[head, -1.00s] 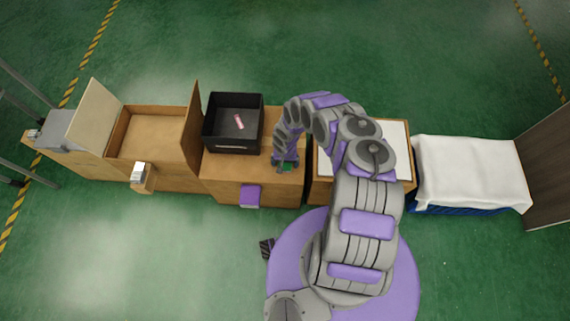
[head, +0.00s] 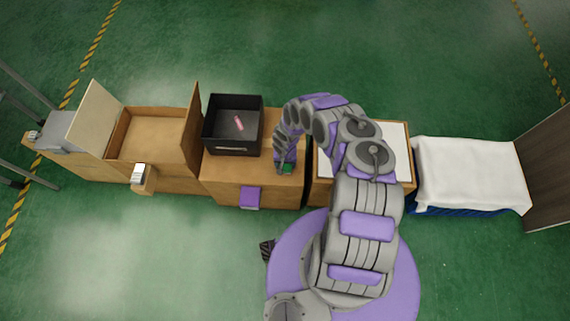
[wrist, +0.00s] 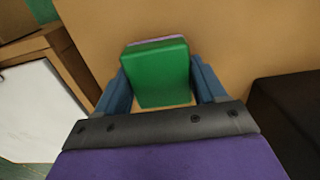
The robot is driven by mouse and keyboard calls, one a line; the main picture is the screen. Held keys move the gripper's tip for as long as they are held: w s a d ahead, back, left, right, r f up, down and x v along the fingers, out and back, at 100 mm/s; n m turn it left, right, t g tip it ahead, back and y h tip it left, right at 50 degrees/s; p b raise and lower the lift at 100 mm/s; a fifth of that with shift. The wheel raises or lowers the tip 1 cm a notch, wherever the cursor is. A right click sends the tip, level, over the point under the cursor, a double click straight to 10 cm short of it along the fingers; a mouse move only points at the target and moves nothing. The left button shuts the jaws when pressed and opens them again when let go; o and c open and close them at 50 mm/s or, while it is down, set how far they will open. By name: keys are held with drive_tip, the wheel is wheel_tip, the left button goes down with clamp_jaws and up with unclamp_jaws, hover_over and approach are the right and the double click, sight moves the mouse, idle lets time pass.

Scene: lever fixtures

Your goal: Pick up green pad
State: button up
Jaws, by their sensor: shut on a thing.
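The green pad (wrist: 158,75) sits between the two blue fingers of my gripper (wrist: 168,88) in the wrist view, with a thin purple layer along its far edge. My gripper is shut on it. In the head view a small part of the green pad (head: 287,168) shows at the end of my gripper (head: 285,167), over the wooden cabinet top (head: 240,175). Most of the pad is hidden by my arm there. I cannot tell whether the pad touches the wood.
A black bin (head: 220,142) holding a pinkish object (head: 239,122) stands behind left. An open wooden box (head: 152,132) is further left. A white-topped cabinet (head: 399,140) stands to the right, then a white-draped blue container (head: 470,170). A purple piece (head: 250,197) sits on the cabinet's front.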

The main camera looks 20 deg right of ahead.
sight(288, 167)
wheel_tip(288, 167, up, 4)
drive_tip(key=shift+s+f+p, duration=0.1)
drive_tip(key=shift+p, duration=1.1)
drive_tip(key=shift+s+d+f+b, duration=0.15)
drive_tip(key=shift+s+d+b, duration=0.05)
drive_tip(key=shift+s+b, duration=0.25)
drive_tip(key=shift+s+d+f+b, duration=0.15)
drive_tip(key=shift+s+d+b, duration=0.05)
drive_tip(key=shift+s+b, duration=0.2)
drive_tip(key=s+b, duration=0.1)
drive_tip(key=s+d+b, duration=0.1)
drive_tip(key=s+b, duration=0.1)
drive_tip(key=shift+s+r, duration=0.15)
drive_tip(key=shift+r, duration=0.05)
drive_tip(key=shift+s+d+r, duration=0.1)
drive_tip(key=shift+s+r, duration=0.05)
drive_tip(key=shift+s, duration=0.3)
drive_tip(key=s+d, duration=0.3)
drive_tip(key=s, duration=0.6)
drive_tip(key=shift+r+b, duration=0.3)
drive_tip(key=shift+r, duration=0.15)
